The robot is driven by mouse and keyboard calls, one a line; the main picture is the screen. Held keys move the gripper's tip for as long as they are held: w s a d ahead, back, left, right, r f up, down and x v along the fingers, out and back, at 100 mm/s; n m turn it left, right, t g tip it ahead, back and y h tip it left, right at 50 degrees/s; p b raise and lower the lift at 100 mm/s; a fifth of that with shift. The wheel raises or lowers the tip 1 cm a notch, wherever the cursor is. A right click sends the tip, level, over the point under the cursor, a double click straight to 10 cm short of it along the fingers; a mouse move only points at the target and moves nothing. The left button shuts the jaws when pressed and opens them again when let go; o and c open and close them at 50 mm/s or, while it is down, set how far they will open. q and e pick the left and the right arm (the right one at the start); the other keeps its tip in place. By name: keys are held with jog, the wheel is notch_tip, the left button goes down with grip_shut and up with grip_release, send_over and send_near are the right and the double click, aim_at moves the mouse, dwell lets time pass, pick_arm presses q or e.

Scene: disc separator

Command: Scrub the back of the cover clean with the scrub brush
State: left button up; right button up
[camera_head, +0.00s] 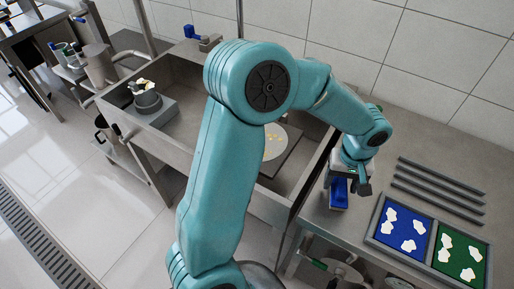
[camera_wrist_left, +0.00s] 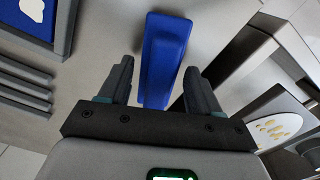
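The scrub brush (camera_head: 338,194) is blue and sits on the counter to the right of the sink. In the left wrist view the blue brush (camera_wrist_left: 165,45) shows between the fingers, with a gap to the left finger. My left gripper (camera_head: 352,182) is open, close to the brush; I cannot tell whether it touches it. The cover (camera_head: 272,143) is a pale round disc with yellow spots, in the sink and partly hidden by my arm. The spotted cover also shows at the right of the left wrist view (camera_wrist_left: 292,123). My right gripper is not in view.
Right of the brush are a blue tray (camera_head: 380,243) and a green tray (camera_head: 437,266) with white pieces, and several grey bars (camera_head: 437,185). The metal sink's wall (camera_head: 180,150) borders the counter. A grey block with a cup (camera_head: 147,102) stands at the sink's left.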

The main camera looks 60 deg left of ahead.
pick_arm(q)
grip_shut()
jog(key=shift+r+p, duration=2)
jog(key=shift+r, duration=1)
jog(key=shift+d+r+n, duration=0.1)
jog(key=shift+d+n, duration=0.05)
jog(key=shift+n, duration=0.15)
jog(key=s+a+r+n+p, duration=0.15)
jog(key=a+n, duration=0.25)
jog(key=a, duration=0.4)
jog(key=s+a+r+n, duration=0.2)
jog(key=a+n, duration=0.3)
jog(key=a, duration=0.3)
jog(key=s+a+n+p, duration=0.1)
jog(key=s+a+n, duration=0.3)
jog(key=s+a, duration=0.7)
jog(key=shift+a+r+h+p, duration=0.2)
jog(key=shift+a+h+p, duration=0.1)
jog(key=shift+a, duration=0.1)
